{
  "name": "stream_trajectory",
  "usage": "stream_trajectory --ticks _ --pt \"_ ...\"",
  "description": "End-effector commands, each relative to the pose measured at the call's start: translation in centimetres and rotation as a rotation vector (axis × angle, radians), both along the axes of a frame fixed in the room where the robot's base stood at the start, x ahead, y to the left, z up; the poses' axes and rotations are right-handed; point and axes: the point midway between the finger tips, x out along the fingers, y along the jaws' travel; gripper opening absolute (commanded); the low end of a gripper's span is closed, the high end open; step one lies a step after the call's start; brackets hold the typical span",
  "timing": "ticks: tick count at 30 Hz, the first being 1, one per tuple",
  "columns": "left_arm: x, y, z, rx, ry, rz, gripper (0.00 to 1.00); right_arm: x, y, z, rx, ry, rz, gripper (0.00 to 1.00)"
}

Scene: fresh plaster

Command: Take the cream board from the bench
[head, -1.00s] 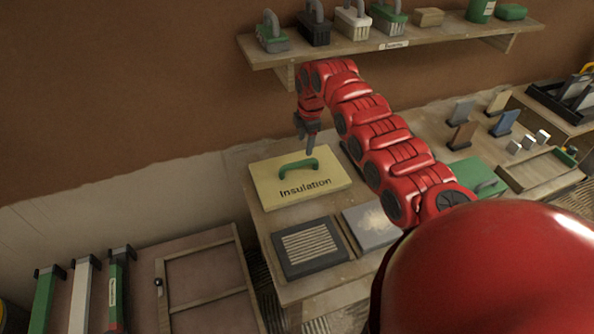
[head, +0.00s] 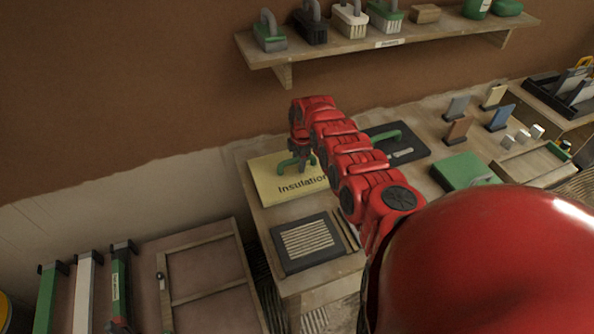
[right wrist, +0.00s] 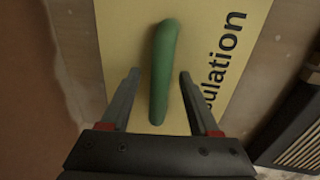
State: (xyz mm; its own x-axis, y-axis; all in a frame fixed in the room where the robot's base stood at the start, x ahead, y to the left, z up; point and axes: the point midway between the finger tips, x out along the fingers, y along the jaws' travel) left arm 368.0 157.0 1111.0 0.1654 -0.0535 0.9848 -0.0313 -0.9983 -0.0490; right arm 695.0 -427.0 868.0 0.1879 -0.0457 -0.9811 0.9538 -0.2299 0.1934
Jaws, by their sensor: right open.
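The cream board (head: 268,184) lies flat on the bench (head: 257,218) near its left end, marked "Insulation", with a green handle on top. My right arm hides its right part in the head view. My right gripper (head: 299,167) is over the board at the handle, pointing down and open. In the right wrist view the green handle (right wrist: 163,62) runs between the two spread fingers (right wrist: 158,88), with a gap on each side. I cannot tell how far down the fingers reach beside it. My left gripper is not in view.
A dark ribbed board (head: 282,257) lies in front of the cream board. A black board with a green handle (head: 388,135) and a green case (head: 460,170) lie to the right. A shelf (head: 345,52) with brushes hangs above. A wooden door panel (head: 205,280) is at lower left.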

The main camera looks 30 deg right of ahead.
Motion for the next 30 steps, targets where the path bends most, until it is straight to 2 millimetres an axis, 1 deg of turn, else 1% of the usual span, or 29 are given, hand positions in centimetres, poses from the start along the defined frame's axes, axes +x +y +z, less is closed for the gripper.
stream_trajectory --ticks 5,6,8,9,11,12,16,30 --pt "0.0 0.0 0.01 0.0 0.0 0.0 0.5 0.03 0.02 0.02 0.0 -0.001 0.001 0.62" --pt "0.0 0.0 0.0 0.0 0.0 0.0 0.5 0.03 0.02 0.02 0.0 -0.001 0.001 0.6" --pt "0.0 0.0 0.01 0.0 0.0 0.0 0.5 0.04 0.03 0.02 0.0 -0.001 0.001 0.49" --pt "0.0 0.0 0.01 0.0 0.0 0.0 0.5 0.04 0.03 0.02 0.0 -0.001 0.001 0.42" --pt "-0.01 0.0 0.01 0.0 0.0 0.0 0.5 0.04 0.03 0.02 0.0 -0.001 0.001 0.31" --pt "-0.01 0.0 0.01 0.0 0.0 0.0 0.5 0.04 0.03 0.02 0.0 -0.001 0.001 0.24" --pt "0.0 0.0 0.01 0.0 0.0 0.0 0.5 0.04 0.03 0.03 0.0 -0.001 0.0 0.01" --pt "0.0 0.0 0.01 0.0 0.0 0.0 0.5 0.05 0.04 0.03 0.001 -0.001 0.001 0.0"
